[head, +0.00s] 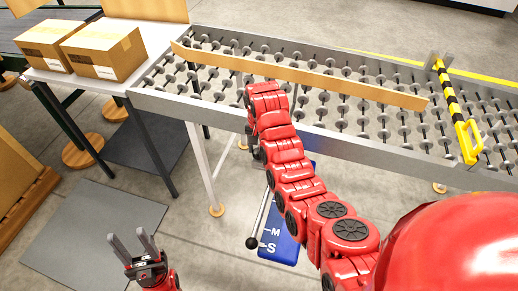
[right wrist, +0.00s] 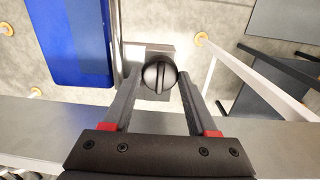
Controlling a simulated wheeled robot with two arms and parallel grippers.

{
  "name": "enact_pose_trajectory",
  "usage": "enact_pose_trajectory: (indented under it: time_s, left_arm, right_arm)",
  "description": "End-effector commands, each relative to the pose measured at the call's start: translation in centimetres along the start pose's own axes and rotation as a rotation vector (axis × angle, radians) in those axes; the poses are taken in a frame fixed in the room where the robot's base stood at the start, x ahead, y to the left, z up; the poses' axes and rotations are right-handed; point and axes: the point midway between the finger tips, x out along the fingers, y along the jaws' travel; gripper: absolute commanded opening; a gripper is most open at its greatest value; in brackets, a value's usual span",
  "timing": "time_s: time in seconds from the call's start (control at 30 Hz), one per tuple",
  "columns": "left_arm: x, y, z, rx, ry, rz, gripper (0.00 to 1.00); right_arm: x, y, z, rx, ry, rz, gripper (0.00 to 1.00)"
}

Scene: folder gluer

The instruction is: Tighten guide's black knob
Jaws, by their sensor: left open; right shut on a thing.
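The guide's black knob (right wrist: 160,76) is a round, dark ball-like grip with a ridge across its face, on a grey metal block (right wrist: 152,53). In the right wrist view my right gripper (right wrist: 158,80) has one finger on either side of it and is shut on it. In the head view my right arm reaches over the conveyor's near rail, and its red links hide the knob and most of that gripper. The long tan guide (head: 300,75) lies along the rollers. My left gripper (head: 147,246) is open and empty at lower left, above the floor.
The roller conveyor (head: 350,149) has a grey near rail. A yellow-black striped bar (head: 454,108) crosses it at right. Cardboard boxes (head: 104,49) stand on a white table at left. A blue panel (head: 281,236) and a black-ended rod (head: 252,243) are below my right arm.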

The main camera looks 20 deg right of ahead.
Motion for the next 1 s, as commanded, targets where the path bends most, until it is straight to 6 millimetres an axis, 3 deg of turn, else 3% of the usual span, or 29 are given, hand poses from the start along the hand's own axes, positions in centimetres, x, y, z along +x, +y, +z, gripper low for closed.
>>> enact_pose_trajectory:
  time_s: [0.27,0.3,0.43,0.77,1.0]
  left_arm:
    - [0.0,0.0,0.0,0.000,0.000,0.000,0.50]
    - [0.0,0.0,0.0,0.000,0.000,0.000,0.50]
    - [0.0,0.0,0.0,0.000,0.000,0.000,0.50]
    - [0.2,0.0,0.0,0.000,0.000,0.000,0.50]
    - [3.6,-0.2,-0.6,0.000,0.000,0.000,0.50]
  right_arm:
    - [0.1,0.1,0.1,0.001,-0.003,0.002,0.03]
    - [0.1,0.1,0.1,0.001,-0.003,0.002,0.65]
    - [0.1,0.1,0.0,0.001,-0.002,0.001,0.89]
    - [-0.2,0.0,0.0,0.000,-0.001,0.001,0.89]
    - [-4.0,0.1,-0.1,0.001,0.000,0.000,0.89]
